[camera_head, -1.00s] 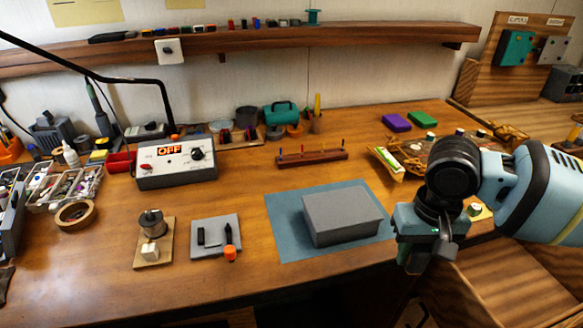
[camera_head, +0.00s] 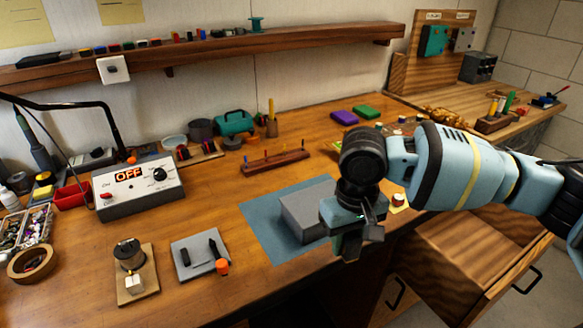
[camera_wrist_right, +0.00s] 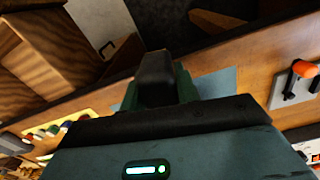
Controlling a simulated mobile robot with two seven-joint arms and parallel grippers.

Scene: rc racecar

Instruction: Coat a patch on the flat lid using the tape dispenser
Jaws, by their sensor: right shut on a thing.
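A grey box with a flat lid (camera_head: 306,205) sits on a blue mat (camera_head: 260,215) near the front of the bench. My right gripper (camera_head: 352,240) is just right of the box in the head view and covers its right end. It is shut on a small dark thing (camera_wrist_right: 155,78), which shows between the fingers in the right wrist view; too little shows to tell whether this is the tape dispenser. I cannot tell its height above the lid. A tan tape roll (camera_head: 33,262) lies at the left of the bench. My left gripper is not in view.
A control box (camera_head: 138,190) reads OFF. A wooden rack (camera_head: 274,161) stands behind the mat. An open drawer (camera_head: 460,255) juts out at the right.

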